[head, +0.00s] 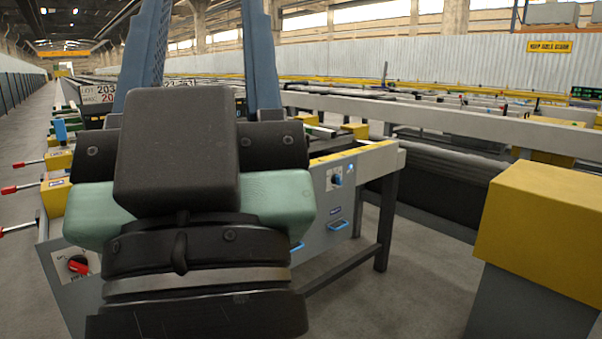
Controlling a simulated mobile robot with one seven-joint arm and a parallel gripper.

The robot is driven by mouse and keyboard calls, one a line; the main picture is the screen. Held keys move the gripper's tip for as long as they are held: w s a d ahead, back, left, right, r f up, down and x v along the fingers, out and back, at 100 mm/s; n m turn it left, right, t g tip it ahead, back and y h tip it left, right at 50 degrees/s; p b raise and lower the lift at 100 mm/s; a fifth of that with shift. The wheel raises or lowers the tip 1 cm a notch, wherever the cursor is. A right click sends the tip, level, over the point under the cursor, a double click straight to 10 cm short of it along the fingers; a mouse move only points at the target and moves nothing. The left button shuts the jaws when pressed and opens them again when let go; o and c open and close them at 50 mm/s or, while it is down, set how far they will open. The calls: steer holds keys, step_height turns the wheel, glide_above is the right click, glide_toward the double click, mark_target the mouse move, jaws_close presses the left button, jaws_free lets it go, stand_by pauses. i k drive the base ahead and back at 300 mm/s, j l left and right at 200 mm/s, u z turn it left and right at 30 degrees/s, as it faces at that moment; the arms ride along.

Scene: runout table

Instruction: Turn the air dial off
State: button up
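A red dial (77,265) sits on a grey panel (62,290) at the lower left of the head view, partly beside my gripper. A small blue dial (336,178) is on the light grey end panel of the table, right of my gripper. The labels are too small to tell which is the air dial. My gripper (209,25) rises close in front of the camera, its two blue-grey fingers pointing up and apart, with nothing seen between them. Their tips are cut off by the top edge. The gripper's dark body hides the middle of the table end. It touches neither dial visibly.
Blue handles (333,227) stand out from the end panel. Red-tipped levers (20,188) project from yellow boxes at the left. A yellow-topped block (540,228) stands at the right. Long rails (440,117) run behind. Grey floor (400,290) is free between the table leg and block.

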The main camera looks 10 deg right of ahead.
mark_target(336, 179)
steer(key=i+l+u, duration=0.1)
steer(key=i+l, duration=0.4)
steer(key=l, duration=0.15)
steer(key=i+l+u, duration=0.25)
steer(key=i+l, duration=0.25)
steer(key=l, duration=0.2)
steer(key=i+l+u, duration=0.1)
steer(key=l, duration=0.3)
steer(key=i+l+u, duration=0.15)
steer(key=l+u, duration=0.2)
steer(key=l, duration=0.4)
steer(key=l+u, duration=0.35)
steer(key=l, duration=0.45)
steer(key=l+u, duration=0.35)
steer(key=l, duration=0.45)
